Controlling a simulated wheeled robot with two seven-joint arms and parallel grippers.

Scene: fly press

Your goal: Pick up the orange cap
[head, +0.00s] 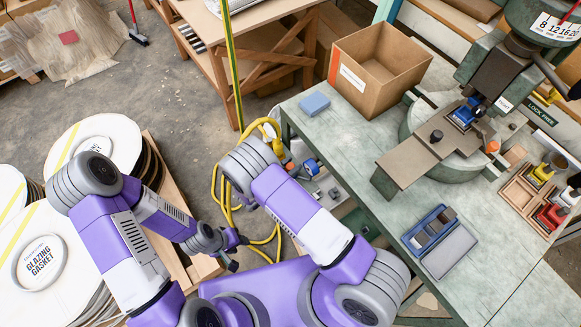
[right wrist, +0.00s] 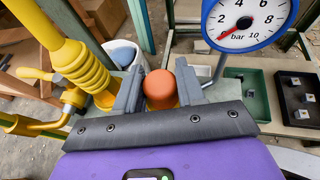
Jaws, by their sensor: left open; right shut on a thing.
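The orange cap (right wrist: 160,88) is a rounded, dull orange piece between the two dark fingers of my right gripper (right wrist: 160,94) in the right wrist view. The fingers are shut on its sides. Some yellow shows just below the cap; I cannot tell whether they touch. In the head view the cap (head: 290,166) is a small orange spot by my right gripper, beside the left edge of the green table, mostly hidden by the arm. My left gripper (head: 236,252) is open and empty, low over the floor near the pallet.
The green table (head: 340,130) carries a cardboard box (head: 355,90), a blue block (head: 314,103) and the fly press (head: 440,140). Gasket stacks (head: 40,250) stand at left.

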